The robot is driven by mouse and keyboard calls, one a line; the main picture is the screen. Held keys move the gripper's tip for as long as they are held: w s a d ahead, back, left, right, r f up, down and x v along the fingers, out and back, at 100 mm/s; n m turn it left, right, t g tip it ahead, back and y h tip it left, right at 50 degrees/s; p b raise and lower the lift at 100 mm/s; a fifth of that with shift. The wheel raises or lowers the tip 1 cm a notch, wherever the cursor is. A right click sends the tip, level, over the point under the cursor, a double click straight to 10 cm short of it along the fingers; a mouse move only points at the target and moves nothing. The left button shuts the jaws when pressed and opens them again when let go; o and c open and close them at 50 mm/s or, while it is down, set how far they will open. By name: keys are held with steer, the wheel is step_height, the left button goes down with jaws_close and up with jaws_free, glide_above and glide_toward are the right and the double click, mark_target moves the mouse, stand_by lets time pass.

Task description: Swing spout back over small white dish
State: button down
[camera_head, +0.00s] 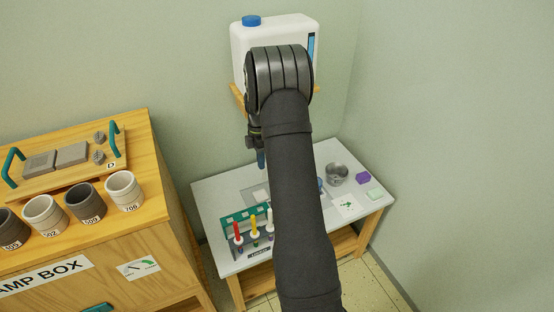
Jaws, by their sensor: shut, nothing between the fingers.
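My gripper (261,162) hangs just left of my arm, pointing down over the back left of the white table. Its narrow fingertips look shut and empty. A small white piece (260,195), possibly the dish, lies on a grey patch of the table below it, partly hidden by my arm. The spout cannot be made out; my arm covers the middle of the table and the front of the jug. A bit of something blue (320,185) shows at the right edge of my arm.
A white jug (250,45) with a blue cap stands on a wooden shelf behind my arm. A green rack (240,220) holds red, yellow and white droppers. A metal bowl (337,174), purple block (363,177) and arrow card (348,204) are right. A wooden cabinet (165,250) stands left.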

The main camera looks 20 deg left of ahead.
steer(key=s+d+f+m+g+y, duration=0.3)
steer(key=s+f+m+g+y, duration=0.15)
steer(key=m+y, duration=0.35)
steer(key=w+d+f+m+t+y, duration=0.1)
steer(key=w+d+m+t+y, duration=0.3)
steer(key=d+m+t, duration=0.55)
steer(key=w+d+m+t+y, duration=0.3)
steer(key=d+m+t+y, duration=0.1)
steer(key=m, duration=1)
steer(key=x, duration=1.4)
steer(key=shift+w+f, duration=0.25)
steer(key=shift+f, duration=0.05)
